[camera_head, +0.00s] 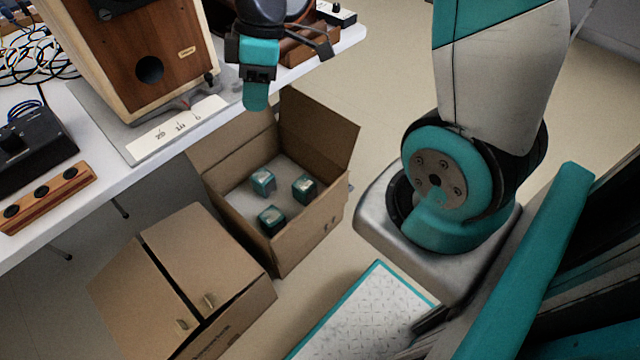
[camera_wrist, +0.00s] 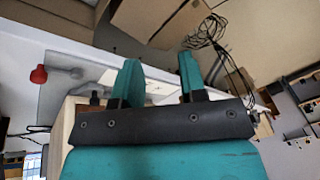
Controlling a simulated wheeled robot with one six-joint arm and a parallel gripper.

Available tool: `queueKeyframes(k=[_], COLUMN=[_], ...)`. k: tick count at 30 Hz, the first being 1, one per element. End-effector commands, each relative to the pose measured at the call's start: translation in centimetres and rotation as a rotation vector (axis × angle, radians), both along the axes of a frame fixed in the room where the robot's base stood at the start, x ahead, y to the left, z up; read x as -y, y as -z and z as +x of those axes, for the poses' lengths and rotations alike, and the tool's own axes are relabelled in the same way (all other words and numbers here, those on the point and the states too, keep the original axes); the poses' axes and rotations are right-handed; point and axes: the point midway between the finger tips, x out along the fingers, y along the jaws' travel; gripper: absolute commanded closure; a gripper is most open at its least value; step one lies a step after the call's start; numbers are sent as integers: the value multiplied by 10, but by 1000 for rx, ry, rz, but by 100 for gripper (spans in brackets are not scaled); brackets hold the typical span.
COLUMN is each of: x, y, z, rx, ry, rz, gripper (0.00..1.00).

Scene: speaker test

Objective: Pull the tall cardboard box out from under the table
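Two cardboard boxes stand on the floor by the table (camera_head: 110,178) in the head view. One box (camera_head: 312,228) is open, with flaps raised and several small teal cubes (camera_head: 263,181) inside; its far left side lies close to or below the table edge. The other box (camera_head: 205,250) is nearer, at lower left, with its top flaps nearly closed. I cannot tell which is the tall one. My gripper (camera_head: 256,88) hangs near the table edge, over the open box's far side. In the wrist view its two teal fingers (camera_wrist: 158,78) are apart with nothing held between them.
A wooden speaker (camera_head: 150,60), a black device (camera_head: 35,145) and a wooden strip with knobs (camera_head: 48,197) stand on the table. Cables (camera_head: 40,55) lie at its far left. Floor (camera_head: 385,75) is clear beyond the open box. A white, teal-edged panel (camera_head: 365,315) is at the bottom.

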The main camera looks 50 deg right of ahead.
Motion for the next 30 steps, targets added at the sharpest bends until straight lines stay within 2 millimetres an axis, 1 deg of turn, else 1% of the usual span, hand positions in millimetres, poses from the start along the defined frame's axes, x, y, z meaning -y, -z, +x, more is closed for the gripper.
queueKeyframes(k=[1,2,3,5,6,8,9,11,12,15,18,21,30], x=[22,33,49,71,84,101,111,126,135,154,165,171,171], y=[63,84,111,149,172,203,223,252,271,310,334,344,344], z=[11,17,23,30,33,34,35,34,32,28,24,21,21], rx=[-4,1,7,20,29,42,51,65,75,101,121,132,134], ry=[-40,-77,-127,-205,-252,-318,-359,-415,-449,-526,-580,-608,-617], rz=[3,5,11,22,31,47,57,72,82,104,119,126,128], gripper=[62,62,62,62,62,62,62,62,62,62,62,62,62])
